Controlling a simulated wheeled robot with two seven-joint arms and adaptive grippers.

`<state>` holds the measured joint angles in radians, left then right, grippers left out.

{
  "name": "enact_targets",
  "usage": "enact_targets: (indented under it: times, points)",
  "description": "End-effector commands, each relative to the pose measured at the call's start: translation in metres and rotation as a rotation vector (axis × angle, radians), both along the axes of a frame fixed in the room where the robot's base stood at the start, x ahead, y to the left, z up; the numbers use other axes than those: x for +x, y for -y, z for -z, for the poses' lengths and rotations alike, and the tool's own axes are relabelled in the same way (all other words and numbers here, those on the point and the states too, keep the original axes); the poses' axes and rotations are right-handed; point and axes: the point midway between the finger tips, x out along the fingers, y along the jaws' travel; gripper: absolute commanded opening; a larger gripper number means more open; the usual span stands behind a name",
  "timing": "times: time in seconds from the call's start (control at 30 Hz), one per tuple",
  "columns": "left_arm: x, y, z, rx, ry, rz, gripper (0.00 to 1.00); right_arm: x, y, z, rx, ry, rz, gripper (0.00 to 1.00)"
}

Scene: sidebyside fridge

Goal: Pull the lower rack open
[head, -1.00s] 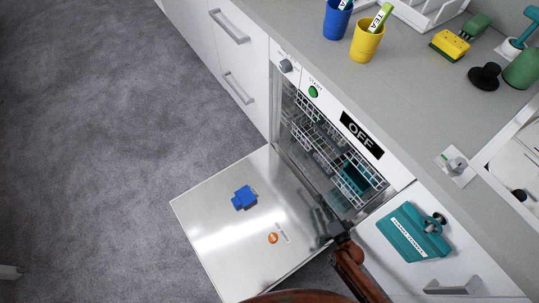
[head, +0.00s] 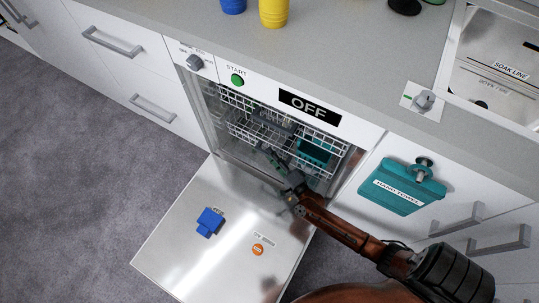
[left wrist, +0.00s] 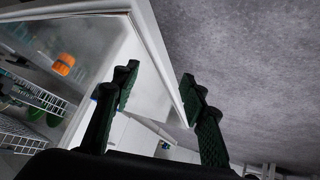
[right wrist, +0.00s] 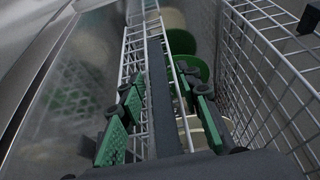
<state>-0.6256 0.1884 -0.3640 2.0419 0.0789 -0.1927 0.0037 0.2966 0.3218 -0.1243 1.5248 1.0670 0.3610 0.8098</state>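The dishwasher stands open, its door (head: 190,255) folded down. The lower rack (head: 243,133) is white wire and sits inside the opening; its wires also show in the right wrist view (right wrist: 262,75). My right gripper (head: 270,158) is at the front of the opening by the rack. In the right wrist view the right gripper (right wrist: 160,90) has its fingers apart, with rack wires and a dark bar between them; I cannot tell whether they touch. My left gripper (left wrist: 158,82) is open and empty beside the door edge; it is outside the head view.
A teal item (head: 314,151) is in the racks. A teal hand towel (head: 402,187) hangs at the right. The counter (head: 350,60) is above; floor at the left is clear.

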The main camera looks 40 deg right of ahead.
Motion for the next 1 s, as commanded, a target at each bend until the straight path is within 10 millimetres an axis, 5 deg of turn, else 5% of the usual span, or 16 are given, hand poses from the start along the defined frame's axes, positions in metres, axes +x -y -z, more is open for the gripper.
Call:
enact_targets:
  times: [0.3, 0.77, 1.0]
  points:
    - [0.0000, -0.0002, 0.0004, 0.000, 0.008, 0.001, 0.40, 0.0031, -0.0002, 0.0000, 0.000, -0.001, 0.000, 0.31]
    - [0.0001, 0.0001, 0.0003, -0.001, 0.008, 0.002, 0.40, 0.0027, 0.0000, 0.0004, 0.000, -0.001, 0.000, 0.00]
    - [0.0001, 0.0000, 0.0004, -0.001, 0.008, 0.002, 0.40, 0.0026, 0.0000, 0.0006, 0.000, -0.002, 0.000, 0.00]
